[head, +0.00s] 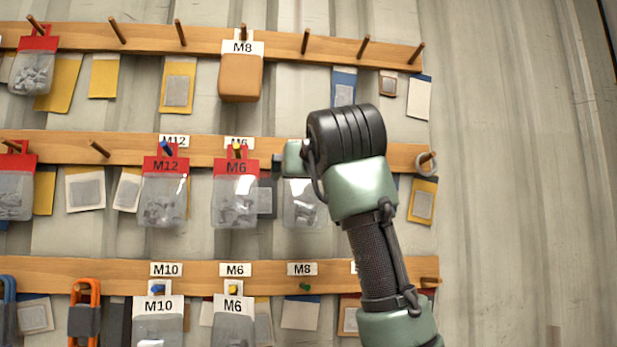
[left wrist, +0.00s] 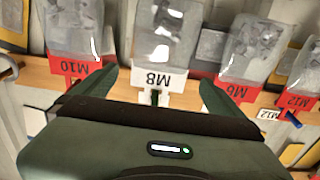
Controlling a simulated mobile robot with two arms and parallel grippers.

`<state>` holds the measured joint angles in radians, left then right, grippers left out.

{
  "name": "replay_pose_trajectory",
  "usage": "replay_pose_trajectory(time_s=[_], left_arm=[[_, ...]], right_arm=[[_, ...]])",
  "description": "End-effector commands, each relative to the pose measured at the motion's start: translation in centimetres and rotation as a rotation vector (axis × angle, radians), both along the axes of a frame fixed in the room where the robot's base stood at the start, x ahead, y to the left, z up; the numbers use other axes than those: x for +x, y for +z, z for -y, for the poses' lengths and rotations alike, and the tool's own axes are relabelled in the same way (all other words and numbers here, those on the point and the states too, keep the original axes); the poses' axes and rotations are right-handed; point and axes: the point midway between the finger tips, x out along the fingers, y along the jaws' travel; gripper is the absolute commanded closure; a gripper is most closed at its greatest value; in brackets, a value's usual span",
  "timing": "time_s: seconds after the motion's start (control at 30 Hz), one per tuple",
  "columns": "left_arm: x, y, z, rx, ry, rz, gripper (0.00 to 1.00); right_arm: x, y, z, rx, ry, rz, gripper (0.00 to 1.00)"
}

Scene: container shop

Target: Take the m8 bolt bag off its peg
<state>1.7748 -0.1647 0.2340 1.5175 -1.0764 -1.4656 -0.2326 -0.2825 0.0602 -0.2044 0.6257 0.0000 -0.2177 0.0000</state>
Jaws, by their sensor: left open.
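The M8 bolt bag is a clear bag with a white M8 header, upside down in the left wrist view (left wrist: 165,40). It hangs from a green-tipped peg on the middle rail. In the head view its clear lower part (head: 304,208) shows beside my arm, while its header is hidden. My left gripper (left wrist: 152,88) is open, with one finger on each side of the header. I cannot tell whether the fingers touch it. In the head view this gripper (head: 292,158) is mostly hidden by its own wrist. My right gripper is not in view.
A red-headed M6 bag (head: 236,200) and M12 bag (head: 163,202) hang to the left. A red-headed M10 bag (left wrist: 75,25) hangs on the other side. A tan M8 box (head: 241,78) hangs above. A bare green peg (head: 305,287) is below, under an M8 label (head: 302,269).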

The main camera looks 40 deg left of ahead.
Motion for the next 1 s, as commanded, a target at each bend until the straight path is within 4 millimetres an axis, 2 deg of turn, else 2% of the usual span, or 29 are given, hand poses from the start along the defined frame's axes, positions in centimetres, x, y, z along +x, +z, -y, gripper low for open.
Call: replay_pose_trajectory(time_s=[0.1,0.23,0.37,0.6,0.77,0.87,1.0], left_arm=[[1.2,0.2,-1.7,-0.002,0.003,-0.003,0.00],[2.5,0.1,-3.3,-0.003,0.003,-0.002,0.00],[3.4,0.1,-4.3,-0.002,0.001,-0.001,0.00],[3.9,-0.1,-5.0,-0.001,0.001,-0.001,0.00],[3.9,-0.1,-5.0,-0.001,0.001,-0.001,0.00],[3.9,-0.1,-5.0,-0.001,0.001,-0.001,0.25],[3.9,-0.1,-4.9,-0.001,0.001,0.000,0.64]], right_arm=[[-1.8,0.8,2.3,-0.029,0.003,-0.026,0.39],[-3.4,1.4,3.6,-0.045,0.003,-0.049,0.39],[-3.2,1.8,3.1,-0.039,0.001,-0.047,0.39],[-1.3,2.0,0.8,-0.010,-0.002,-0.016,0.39],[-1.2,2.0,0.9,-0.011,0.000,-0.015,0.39],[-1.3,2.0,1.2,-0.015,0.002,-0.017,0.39],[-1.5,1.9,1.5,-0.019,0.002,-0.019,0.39]])
